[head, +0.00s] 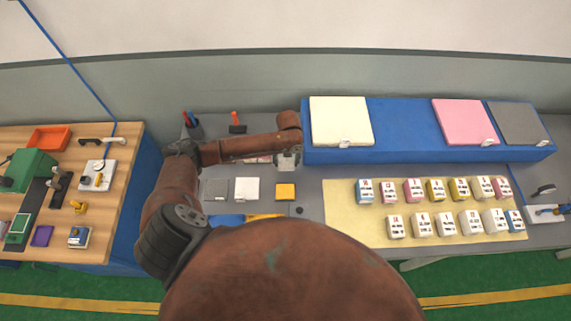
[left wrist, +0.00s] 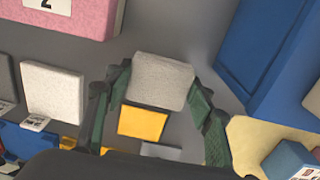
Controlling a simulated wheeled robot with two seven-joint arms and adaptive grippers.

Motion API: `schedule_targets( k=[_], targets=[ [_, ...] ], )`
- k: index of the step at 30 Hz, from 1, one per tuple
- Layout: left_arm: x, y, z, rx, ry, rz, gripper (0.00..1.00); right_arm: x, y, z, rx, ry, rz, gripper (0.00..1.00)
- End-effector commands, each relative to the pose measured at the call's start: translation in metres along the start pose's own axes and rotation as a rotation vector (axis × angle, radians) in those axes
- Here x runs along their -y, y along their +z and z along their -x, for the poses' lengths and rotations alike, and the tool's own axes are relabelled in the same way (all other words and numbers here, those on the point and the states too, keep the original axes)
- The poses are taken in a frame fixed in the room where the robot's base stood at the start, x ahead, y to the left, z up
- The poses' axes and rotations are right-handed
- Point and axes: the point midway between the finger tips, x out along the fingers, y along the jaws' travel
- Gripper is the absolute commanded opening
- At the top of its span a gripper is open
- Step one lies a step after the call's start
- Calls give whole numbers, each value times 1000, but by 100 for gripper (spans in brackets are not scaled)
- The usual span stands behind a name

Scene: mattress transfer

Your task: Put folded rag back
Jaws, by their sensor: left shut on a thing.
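A folded rag, a thick pale grey speckled pad (left wrist: 160,80), sits between the fingers of my left gripper (head: 288,163) in the left wrist view. My left gripper is shut on it, with a dark green finger on each side. In the head view the gripper hangs over the grey table just left of the blue platform, and the rag is hard to make out there. A yellow square (head: 286,191) lies on the table nearby and also shows below the rag in the left wrist view (left wrist: 142,124). My right gripper is not in view.
The blue platform (head: 420,150) bears cream, pink and grey pads. White (head: 246,188) and grey (head: 215,189) pads lie left of the yellow square. Several small labelled blocks stand on a pale yellow mat (head: 343,218). A wooden table (head: 112,190) with tools stands left.

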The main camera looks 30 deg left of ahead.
Motion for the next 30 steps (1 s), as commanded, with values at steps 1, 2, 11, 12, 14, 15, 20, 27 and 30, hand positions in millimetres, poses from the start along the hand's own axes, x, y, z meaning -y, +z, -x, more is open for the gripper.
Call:
schedule_targets(
  k=[1, 2, 11, 12, 14, 15, 20, 27, 30],
  targets=[
    [0, 2, -2, 0, 0, 0, 27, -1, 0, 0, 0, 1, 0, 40],
    [0, 3, -3, 0, 0, 0, 27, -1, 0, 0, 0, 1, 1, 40],
    [-1, 7, -36, 0, 1, 0, 27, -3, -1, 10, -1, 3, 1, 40],
    [-1, 7, -38, 0, 1, -1, 27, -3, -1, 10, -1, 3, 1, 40],
    [-1, 7, -39, 1, 0, -1, 27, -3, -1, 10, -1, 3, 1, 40],
    [-1, 7, -39, 1, 0, -1, 27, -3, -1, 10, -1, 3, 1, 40],
    [-1, 7, -40, 1, 1, -1, 27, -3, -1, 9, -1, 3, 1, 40],
    [-1, 7, -41, 1, 1, -1, 60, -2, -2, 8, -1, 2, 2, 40],
    [-1, 7, -41, 1, 1, -1, 67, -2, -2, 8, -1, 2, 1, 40]
  ],
)
